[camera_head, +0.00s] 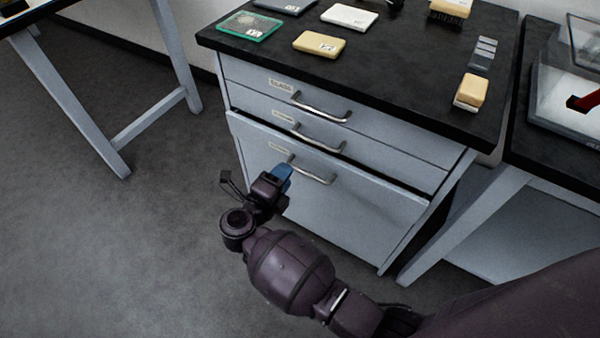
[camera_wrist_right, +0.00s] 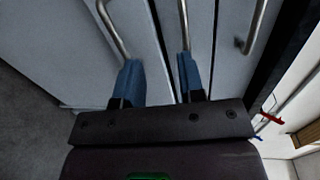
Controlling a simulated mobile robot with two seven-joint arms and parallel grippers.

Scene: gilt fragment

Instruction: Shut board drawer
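A grey cabinet with a black top has several drawers with metal bar handles. The top drawer (camera_head: 254,79) and middle drawer (camera_head: 385,158) look flush. The lowest drawer front (camera_head: 365,205) stands out a little, with a dark gap along its top edge; I cannot read its label, so I cannot tell whether it is the board drawer. My right gripper (camera_head: 283,174), with blue fingers, is just left of the lowest handle (camera_head: 318,175). In the right wrist view my gripper (camera_wrist_right: 160,80) is open and empty, its fingertips close to two handles. My left gripper is out of view.
Several small samples, including a yellow block (camera_head: 319,43) and a green glass tile (camera_head: 250,25), lie on the cabinet's black top (camera_head: 400,75). Another table (camera_head: 550,145) stands close on the right. The floor (camera_head: 120,245) left of the cabinet is clear.

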